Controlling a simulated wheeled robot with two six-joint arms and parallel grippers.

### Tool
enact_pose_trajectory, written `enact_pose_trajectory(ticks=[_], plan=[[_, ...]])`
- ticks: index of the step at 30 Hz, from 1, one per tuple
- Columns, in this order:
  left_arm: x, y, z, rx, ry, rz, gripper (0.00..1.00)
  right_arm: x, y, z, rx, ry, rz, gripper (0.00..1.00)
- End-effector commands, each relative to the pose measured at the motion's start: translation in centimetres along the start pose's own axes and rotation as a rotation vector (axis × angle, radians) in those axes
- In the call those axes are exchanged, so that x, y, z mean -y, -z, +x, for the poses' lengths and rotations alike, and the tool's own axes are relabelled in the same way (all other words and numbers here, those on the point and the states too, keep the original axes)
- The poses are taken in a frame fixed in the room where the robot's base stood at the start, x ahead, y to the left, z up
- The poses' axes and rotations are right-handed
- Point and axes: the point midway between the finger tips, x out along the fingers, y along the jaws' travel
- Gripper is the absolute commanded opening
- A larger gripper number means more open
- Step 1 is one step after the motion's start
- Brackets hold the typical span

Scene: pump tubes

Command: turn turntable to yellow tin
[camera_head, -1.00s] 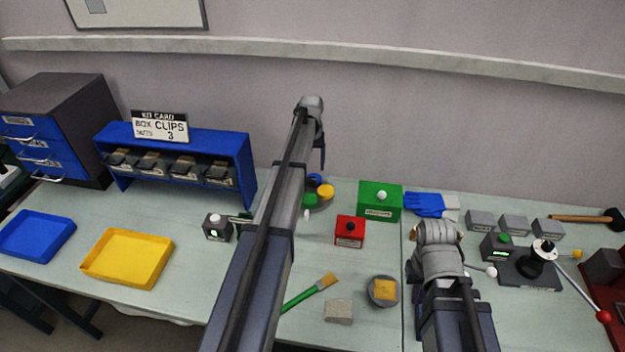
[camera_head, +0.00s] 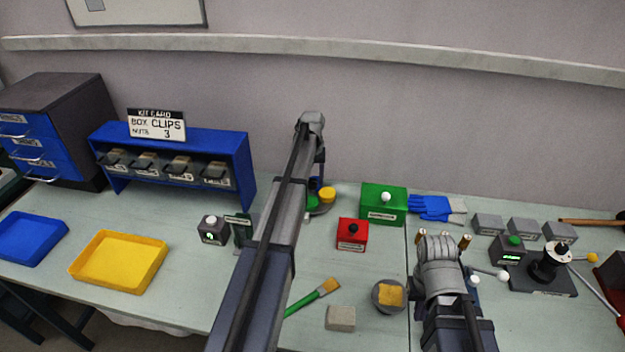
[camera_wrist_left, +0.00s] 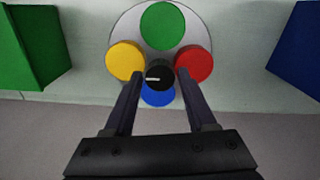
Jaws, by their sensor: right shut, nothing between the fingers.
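The turntable is a pale round disc (camera_wrist_left: 196,22) carrying a green tin (camera_wrist_left: 162,25), a yellow tin (camera_wrist_left: 125,60), a red tin (camera_wrist_left: 194,61) and a blue tin (camera_wrist_left: 158,97) around a black centre knob (camera_wrist_left: 160,77). In the head view the yellow tin (camera_head: 327,194) shows at the turntable's right, and my left arm hides part of the turntable. My left gripper (camera_wrist_left: 163,80) is open, its fingers apart on either side of the knob and blue tin in the wrist view; contact cannot be told. My right gripper (camera_head: 443,242) is shut and empty over the right bench.
A green box (camera_head: 384,205) and a red box (camera_head: 352,235) stand right of the turntable. A grey box with a white button (camera_head: 213,230) stands to the left. A brush (camera_head: 315,296), a sponge block (camera_head: 341,318) and a round dish (camera_head: 388,297) lie in front.

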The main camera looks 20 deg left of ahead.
Motion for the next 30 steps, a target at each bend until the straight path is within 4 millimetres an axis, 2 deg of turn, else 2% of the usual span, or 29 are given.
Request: enact_pose_trajectory(ticks=[2,14,30], plan=[[0.00,0.00,0.00,0.000,0.000,0.000,0.46,0.00,0.00,0.00,0.000,0.000,0.000,0.00],[0.00,0.00,0.01,0.000,0.000,0.000,0.01,0.00,0.00,0.01,0.000,0.000,0.000,0.00],[0.00,0.00,0.01,0.000,0.000,0.000,0.00,0.00,0.00,0.01,0.000,0.000,0.000,0.00]])
